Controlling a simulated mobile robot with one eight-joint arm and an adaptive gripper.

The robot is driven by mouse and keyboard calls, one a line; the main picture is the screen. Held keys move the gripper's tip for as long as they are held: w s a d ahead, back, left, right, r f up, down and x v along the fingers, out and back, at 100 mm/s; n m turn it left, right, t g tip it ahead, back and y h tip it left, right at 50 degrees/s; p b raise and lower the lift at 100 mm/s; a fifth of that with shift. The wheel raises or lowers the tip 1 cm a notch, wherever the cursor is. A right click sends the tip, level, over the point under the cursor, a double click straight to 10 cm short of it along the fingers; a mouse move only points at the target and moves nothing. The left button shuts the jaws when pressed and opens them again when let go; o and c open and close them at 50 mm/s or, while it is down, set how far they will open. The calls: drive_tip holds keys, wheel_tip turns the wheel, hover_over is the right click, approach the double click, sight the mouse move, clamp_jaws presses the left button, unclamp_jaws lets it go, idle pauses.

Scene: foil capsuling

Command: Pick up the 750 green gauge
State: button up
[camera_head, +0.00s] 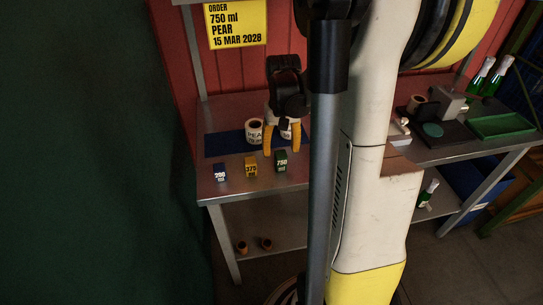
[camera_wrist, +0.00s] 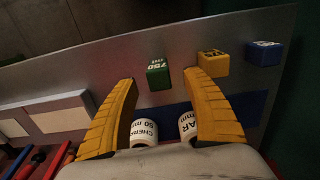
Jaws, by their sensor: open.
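The green gauge (camera_head: 281,161) is a small block marked 750. It stands on the metal table near its front edge, at the right end of a row of gauges. In the wrist view the green gauge (camera_wrist: 158,75) lies beyond my fingertips, between their lines. My gripper (camera_head: 282,153) has yellow fingers and is open and empty above the table, behind the gauge row. In the wrist view my gripper (camera_wrist: 165,78) shows its fingers spread wide, apart from the gauge.
A yellow gauge (camera_head: 250,167) marked 375 and a blue gauge (camera_head: 220,172) marked 200 stand left of the green one. Labelled rolls (camera_head: 254,131) stand on a blue mat (camera_head: 224,143) behind. Bottles (camera_head: 481,75) and a green tray (camera_head: 503,126) are far right. An order sign (camera_head: 236,25) hangs above.

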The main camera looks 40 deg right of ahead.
sight(281, 165)
drive_tip(key=shift+s+f, duration=0.1)
drive_tip(key=shift+f, duration=0.85)
drive_tip(key=f+b, duration=0.1)
drive_tip(key=f, duration=0.1)
drive_tip(key=f+b, duration=0.1)
drive_tip(key=f, duration=0.1)
drive_tip(key=f+b, duration=0.1)
drive_tip(key=f, duration=0.1)
drive_tip(key=shift+w+d+f, duration=0.1)
drive_tip(key=shift+w+d, duration=0.15)
clamp_jaws()
